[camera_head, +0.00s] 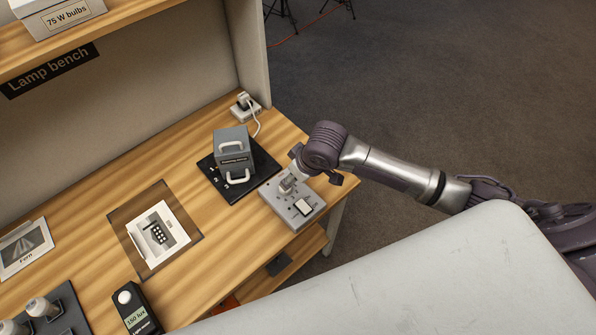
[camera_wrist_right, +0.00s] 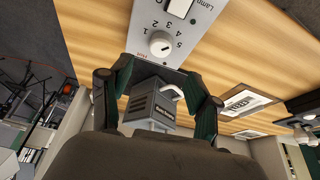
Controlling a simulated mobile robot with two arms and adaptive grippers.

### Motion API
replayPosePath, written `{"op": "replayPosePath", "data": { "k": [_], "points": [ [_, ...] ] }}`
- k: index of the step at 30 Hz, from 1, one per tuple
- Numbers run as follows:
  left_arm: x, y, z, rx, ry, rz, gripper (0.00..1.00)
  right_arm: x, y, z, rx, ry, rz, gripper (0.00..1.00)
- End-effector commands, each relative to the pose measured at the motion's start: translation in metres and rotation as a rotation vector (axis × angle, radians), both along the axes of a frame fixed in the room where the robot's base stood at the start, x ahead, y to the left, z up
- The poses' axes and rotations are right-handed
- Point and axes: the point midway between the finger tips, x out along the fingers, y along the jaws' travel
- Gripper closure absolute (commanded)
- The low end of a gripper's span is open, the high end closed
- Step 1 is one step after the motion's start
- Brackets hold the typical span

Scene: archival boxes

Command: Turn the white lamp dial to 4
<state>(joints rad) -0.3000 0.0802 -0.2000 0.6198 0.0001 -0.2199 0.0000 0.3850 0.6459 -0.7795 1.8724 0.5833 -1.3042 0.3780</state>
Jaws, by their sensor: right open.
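The white lamp dial (camera_wrist_right: 162,44) sits on a light grey control panel (camera_wrist_right: 203,32) with the numbers 1 to 5 around it. Its pointer is too small to read surely. In the head view the panel (camera_head: 278,207) lies at the bench's right front edge, and my gripper covers most of the dial area. My right gripper (camera_head: 288,183) is above the panel, pointing down at it. In the wrist view its two dark green fingers (camera_wrist_right: 160,75) are spread apart, with the dial just beyond and between their tips; contact is not visible. My left gripper is out of view.
A grey lamp housing (camera_head: 232,150) with white handles stands on a black base (camera_head: 252,181) just left of the panel. A socket with a white plug (camera_head: 245,104) is behind it. A picture card (camera_head: 158,236) and a lux meter (camera_head: 137,308) lie further left.

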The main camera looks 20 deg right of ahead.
Motion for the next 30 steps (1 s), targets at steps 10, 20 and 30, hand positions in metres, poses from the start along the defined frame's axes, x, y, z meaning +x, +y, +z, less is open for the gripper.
{"op": "replayPosePath", "data": {
  "k": [10,20,30],
  "points": [
    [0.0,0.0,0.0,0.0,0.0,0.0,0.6,-0.009,-0.004,0.024,0.0,0.0,0.0,0.38],
    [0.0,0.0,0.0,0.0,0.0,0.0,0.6,-0.009,-0.004,0.024,0.0,0.0,0.0,0.38],
    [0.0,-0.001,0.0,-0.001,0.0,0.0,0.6,-0.039,0.022,0.018,0.041,-0.003,0.033,0.38]
  ]
}}
